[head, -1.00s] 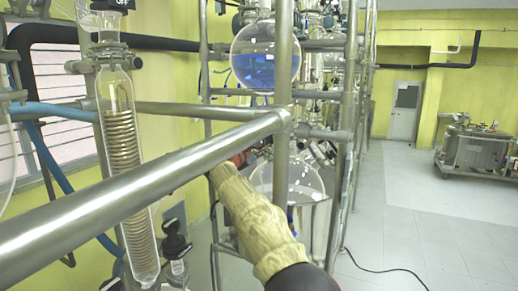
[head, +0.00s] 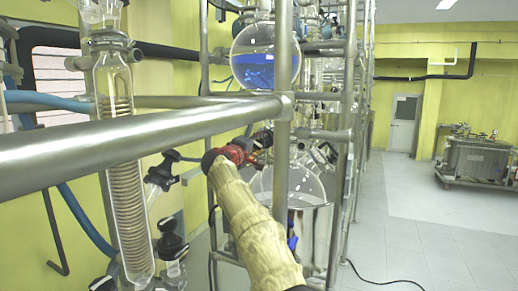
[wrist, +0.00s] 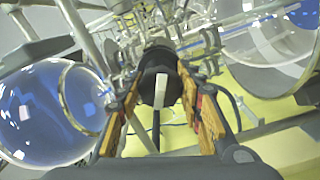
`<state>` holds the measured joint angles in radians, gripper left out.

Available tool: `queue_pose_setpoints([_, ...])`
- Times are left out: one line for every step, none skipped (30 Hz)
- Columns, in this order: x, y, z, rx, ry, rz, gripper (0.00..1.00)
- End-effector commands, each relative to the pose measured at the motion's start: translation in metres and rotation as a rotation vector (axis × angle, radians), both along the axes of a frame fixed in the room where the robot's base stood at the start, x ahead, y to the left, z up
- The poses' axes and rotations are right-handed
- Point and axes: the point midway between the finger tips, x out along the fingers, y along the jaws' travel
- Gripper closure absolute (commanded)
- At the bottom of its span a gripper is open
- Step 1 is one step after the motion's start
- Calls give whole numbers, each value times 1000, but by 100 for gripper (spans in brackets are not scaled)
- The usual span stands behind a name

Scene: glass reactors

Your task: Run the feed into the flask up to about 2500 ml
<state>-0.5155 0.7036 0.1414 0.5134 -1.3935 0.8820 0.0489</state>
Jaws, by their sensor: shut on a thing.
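My gripper (head: 245,150) is in front of the glass rig in the head view, just below the metal rail. In the wrist view my gripper (wrist: 162,115) has its wood-coloured fingers on either side of a black valve knob (wrist: 158,62) with a white stripe, shut on it. A round glass vessel with blue liquid (head: 262,72) hangs above my gripper. A clear round flask (head: 312,184) sits lower, behind my arm, over a metal pot; I see no blue liquid in it. Its volume marks are too small to read.
A thick metal rail (head: 130,138) crosses in front at the left, close above my arm. A coiled glass condenser (head: 125,165) stands at the left. Metal posts hold the rig. The floor (head: 420,230) at the right is open, with a dark cable on it.

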Motion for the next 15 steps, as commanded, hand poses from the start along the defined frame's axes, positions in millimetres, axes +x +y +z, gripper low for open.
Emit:
queue_pose_setpoints([1, 0, -4, 40, -12, -1, 89])
queue_pose_setpoints([1, 0, -5, 65, -22, -2, 89])
queue_pose_setpoints([1, 0, -5, 101, -34, -1, 89])
queue_pose_setpoints([1, 0, -5, 129, -44, -1, 89])
queue_pose_setpoints([1, 1, -5, 156, -54, -2, 89])
queue_pose_setpoints([1, 1, -6, 192, -66, -2, 89])
queue_pose_setpoints([1, 1, -6, 218, -75, -2, 89])
queue_pose_setpoints([1, 1, -6, 244, -86, -2, 89])
queue_pose_setpoints([1, 1, -5, 280, -99, -2, 89])
queue_pose_setpoints([1, 1, -6, 307, -108, -2, 89])
queue_pose_setpoints([1, 1, -6, 333, -118, -2, 89])
queue_pose_setpoints([1, 1, -6, 370, -130, -2, 89])
queue_pose_setpoints([1, 1, -7, 396, -140, -2, 89])
queue_pose_setpoints([2, 1, -7, 423, -149, -2, 89])
queue_pose_setpoints([2, 1, -7, 458, -162, -2, 89])
